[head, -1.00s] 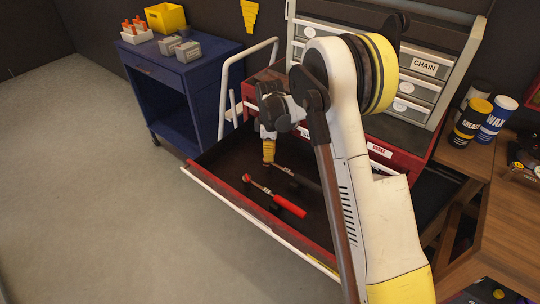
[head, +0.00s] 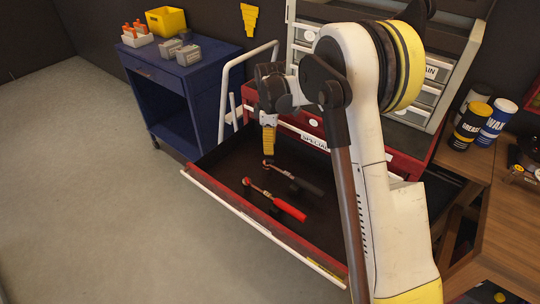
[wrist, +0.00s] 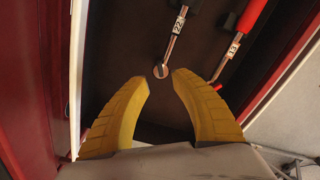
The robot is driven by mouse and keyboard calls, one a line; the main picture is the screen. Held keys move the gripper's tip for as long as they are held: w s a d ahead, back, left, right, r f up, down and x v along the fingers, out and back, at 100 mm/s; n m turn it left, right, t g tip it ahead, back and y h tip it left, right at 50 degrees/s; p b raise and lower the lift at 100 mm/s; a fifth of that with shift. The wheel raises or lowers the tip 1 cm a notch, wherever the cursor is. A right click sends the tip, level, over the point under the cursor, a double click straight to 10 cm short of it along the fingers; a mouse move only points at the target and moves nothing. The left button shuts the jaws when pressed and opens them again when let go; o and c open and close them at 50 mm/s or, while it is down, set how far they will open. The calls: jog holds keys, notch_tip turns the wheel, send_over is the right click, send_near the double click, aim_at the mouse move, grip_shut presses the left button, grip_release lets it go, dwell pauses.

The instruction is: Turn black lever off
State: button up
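A black-handled wrench-like tool (head: 300,181), the only black lever-like thing I make out, lies in the open red drawer. Its shaft, tagged 22, shows in the wrist view (wrist: 174,38). A similar tool with a red handle (head: 290,209) lies nearer the drawer front; it shows at the upper right of the wrist view (wrist: 252,14). My gripper (head: 268,152) points down over the drawer near the black tool's round head. In the wrist view my yellow fingers (wrist: 160,82) are apart and empty, with that head just beyond the tips. Most of the black handle is cut off there.
The red drawer (head: 215,185) is pulled out, with a white front rail. A blue cart (head: 190,85) stands behind left. Grease (head: 472,122) and wax (head: 497,118) cans stand on the wooden bench at right. The grey floor at left is clear.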

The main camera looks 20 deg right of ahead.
aim_at(270, 160)
jog(key=shift+r, duration=2.8)
jog(key=s+r+m+t, duration=0.4)
jog(key=s+r+m, duration=0.3)
jog(key=s+r, duration=0.65)
jog(key=s+f+m+t, duration=0.3)
jog(key=s+m, duration=0.3)
jog(key=s, duration=1)
jog(key=shift+s+a+f, duration=0.3)
jog(key=shift+s+a, duration=0.1)
jog(key=shift+a, duration=0.05)
